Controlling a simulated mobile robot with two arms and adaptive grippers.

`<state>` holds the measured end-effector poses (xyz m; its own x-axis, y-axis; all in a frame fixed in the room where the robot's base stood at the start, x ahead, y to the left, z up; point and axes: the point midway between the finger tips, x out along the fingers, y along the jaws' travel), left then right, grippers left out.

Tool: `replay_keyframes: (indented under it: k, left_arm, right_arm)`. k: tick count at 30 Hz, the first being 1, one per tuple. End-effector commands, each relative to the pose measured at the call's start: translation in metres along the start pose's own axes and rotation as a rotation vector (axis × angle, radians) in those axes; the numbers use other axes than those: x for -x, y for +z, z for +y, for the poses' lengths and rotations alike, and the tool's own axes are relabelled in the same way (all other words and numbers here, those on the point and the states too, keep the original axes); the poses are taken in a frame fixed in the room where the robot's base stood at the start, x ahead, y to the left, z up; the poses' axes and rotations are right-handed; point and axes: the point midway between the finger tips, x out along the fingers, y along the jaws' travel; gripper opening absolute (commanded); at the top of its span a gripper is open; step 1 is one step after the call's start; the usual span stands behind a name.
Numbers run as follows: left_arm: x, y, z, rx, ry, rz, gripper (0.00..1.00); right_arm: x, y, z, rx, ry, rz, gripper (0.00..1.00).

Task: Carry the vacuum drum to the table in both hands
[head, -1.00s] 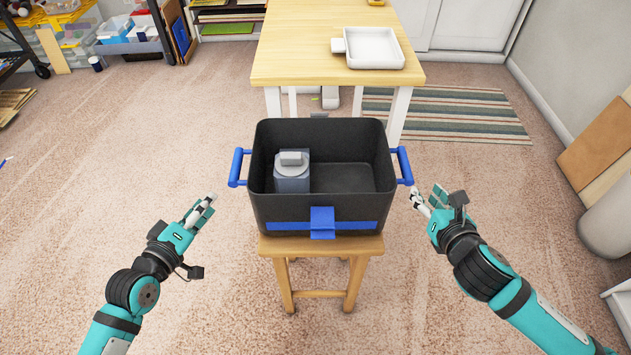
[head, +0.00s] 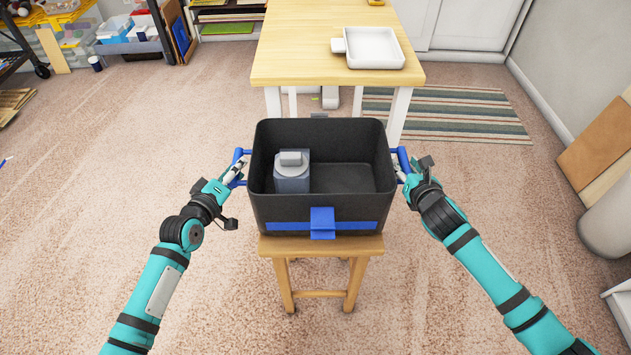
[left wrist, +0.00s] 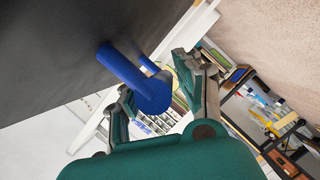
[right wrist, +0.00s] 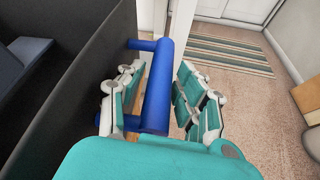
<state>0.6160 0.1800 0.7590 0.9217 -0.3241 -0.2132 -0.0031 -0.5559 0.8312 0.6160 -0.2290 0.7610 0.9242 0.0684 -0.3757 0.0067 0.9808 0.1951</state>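The vacuum drum is a black open-topped tub (head: 320,210) with blue side handles and a blue front latch, standing upright on a wooden stool (head: 320,247). A grey block-like part (head: 292,175) sits inside it at the left. My left gripper (head: 236,170) is at the left handle; in the left wrist view its open fingers (left wrist: 160,92) lie either side of the blue handle (left wrist: 135,78). My right gripper (head: 403,172) is at the right handle; in the right wrist view its open fingers (right wrist: 155,95) straddle the blue handle (right wrist: 155,90). The table (head: 300,62) stands just behind the drum.
A white tray (head: 375,48) rests on the table's right part, and a yellow item (head: 377,2) lies at its far edge. The table's left part is bare. A striped rug (head: 450,115) lies right of the table. Shelves stand at the back left.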

Motion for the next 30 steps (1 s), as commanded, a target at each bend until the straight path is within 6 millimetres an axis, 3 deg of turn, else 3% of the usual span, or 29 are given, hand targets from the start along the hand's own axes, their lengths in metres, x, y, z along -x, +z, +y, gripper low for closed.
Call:
replay_keyframes:
  k: [5, 13, 30]
  left_arm:
    - [0.0002, 0.0000, -0.0001, 0.000, 0.000, 0.000, 0.34]
    - [0.0004, -0.0002, -0.0002, 0.000, 0.000, 0.000, 0.00]
    - [0.0008, -0.0035, 0.0038, -0.001, 0.004, 0.004, 0.00]
  right_arm:
    - [0.0002, 0.0000, 0.0001, 0.000, 0.000, 0.000, 0.34]
    - [0.0004, -0.0001, -0.0001, 0.000, 0.000, 0.000, 0.00]
    - [0.0016, 0.0047, 0.0009, 0.000, 0.001, -0.005, 0.00]
